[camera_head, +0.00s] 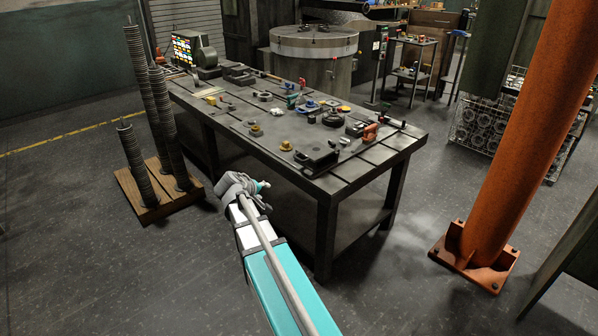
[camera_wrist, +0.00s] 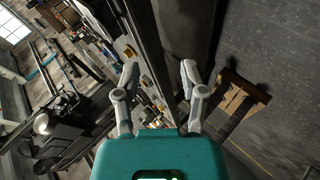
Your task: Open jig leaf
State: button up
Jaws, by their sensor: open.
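A dark, low, flat-topped block (camera_head: 316,155) sits near the front right edge of the workbench in the head view. It may be the jig, but I cannot make out its leaf or hinge for certain. My gripper is open and empty in the wrist view (camera_wrist: 158,74), its two fingers wide apart. In the head view the end of my arm is in front of the bench's near long side, apart from the block; the fingertips are not clear there. The wrist view is strongly tilted, and I cannot pick out the jig in it.
The workbench (camera_head: 345,176) carries several small parts, including an orange-handled tool (camera_head: 370,133) and yellow pieces (camera_head: 286,145). Upright ribbed rods on a wooden base (camera_head: 150,200) stand left. An orange column (camera_head: 520,130) stands right. Floor in front of the bench is free.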

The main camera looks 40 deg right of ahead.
aim_at(298, 160)
jog(key=w+d+n+t+h+b, duration=0.1)
jog(key=w+d+h+b, duration=0.1)
jog(key=d, duration=0.5)
jog(key=w+d+f+n+t+h+b, duration=0.1)
jog(key=w+d+n+h+b, duration=0.1)
jog(key=w+d+b, duration=0.3)
jog(key=shift+w+d+f+n+t+h+b, duration=0.15)
jog(key=shift+d+f+n+t+h+b, duration=0.25)
jog(key=shift+d, duration=0.55)
jog(key=shift+r, duration=0.1)
jog(key=b+x, duration=0.3)
jog(key=x, duration=1)
jog(key=shift+w+d, duration=0.25)
jog(key=shift+d, duration=0.05)
jog(key=shift+c, duration=0.3)
grip_shut()
